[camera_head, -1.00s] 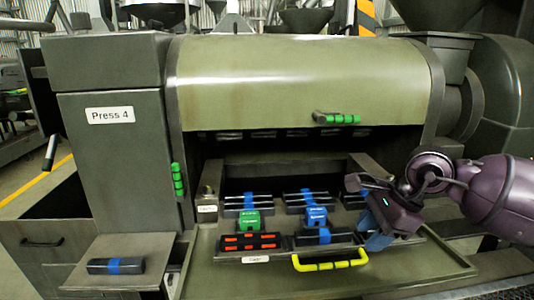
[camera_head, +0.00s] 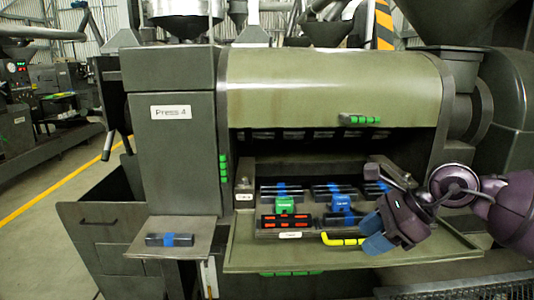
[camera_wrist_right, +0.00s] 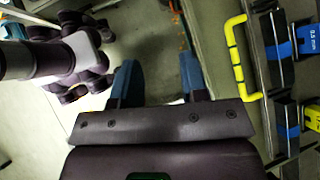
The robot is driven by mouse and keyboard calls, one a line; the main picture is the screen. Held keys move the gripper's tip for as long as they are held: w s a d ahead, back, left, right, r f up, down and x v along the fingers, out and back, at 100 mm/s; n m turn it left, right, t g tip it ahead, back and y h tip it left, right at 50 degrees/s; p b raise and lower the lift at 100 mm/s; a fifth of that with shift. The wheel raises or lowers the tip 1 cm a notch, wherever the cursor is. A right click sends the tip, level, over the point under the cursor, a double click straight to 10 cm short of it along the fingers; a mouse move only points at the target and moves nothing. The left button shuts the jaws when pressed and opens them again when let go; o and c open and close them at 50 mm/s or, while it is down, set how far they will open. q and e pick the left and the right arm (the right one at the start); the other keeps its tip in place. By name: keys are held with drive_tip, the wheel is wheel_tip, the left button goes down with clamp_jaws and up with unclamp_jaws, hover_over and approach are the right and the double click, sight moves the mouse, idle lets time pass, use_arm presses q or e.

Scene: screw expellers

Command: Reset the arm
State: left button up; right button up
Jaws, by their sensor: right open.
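My right gripper (camera_head: 376,236) hangs in front of the press at the right of the head view, blue fingertips pointing down and left. In the right wrist view its two blue fingers (camera_wrist_right: 157,80) are apart with nothing between them. It overlaps the right end of the yellow handle (camera_head: 343,241) in the head view; in the wrist view the handle (camera_wrist_right: 236,60) is clear of the fingers, to their right. My left gripper does not show in the head view.
The press tray holds a green block (camera_head: 284,204), a blue block (camera_head: 341,202) and a black bar with red marks (camera_head: 286,221). A black bar with a blue band (camera_head: 170,240) lies on the left side shelf (camera_head: 140,247). Open floor (camera_head: 60,192) lies left.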

drive_tip(key=w+a+r+m+t+y, duration=0.2)
drive_tip(key=a+r+m+t+y, duration=0.1)
drive_tip(key=a+r+m+y, duration=0.55)
drive_tip(key=w+d+f+m+t+h, duration=0.1)
drive_tip(key=d+f+m+t+h, duration=0.65)
drive_tip(key=m, duration=0.75)
drive_tip(key=w+d+f+m+t+h, duration=0.1)
drive_tip(key=d+f+m+t+h, duration=0.3)
drive_tip(key=f+m, duration=0.95)
drive_tip(key=s+d+f+m+g+h, duration=0.2)
drive_tip(key=s+f+m, duration=0.5)
drive_tip(key=s+f, duration=0.5)
drive_tip(key=s+d+f+m+g+h, duration=0.3)
drive_tip(key=s+f+m, duration=0.4)
drive_tip(key=s+f, duration=0.5)
drive_tip(key=shift+s+f+g, duration=0.25)
drive_tip(key=shift+s+g, duration=0.1)
drive_tip(key=shift+s, duration=0.35)
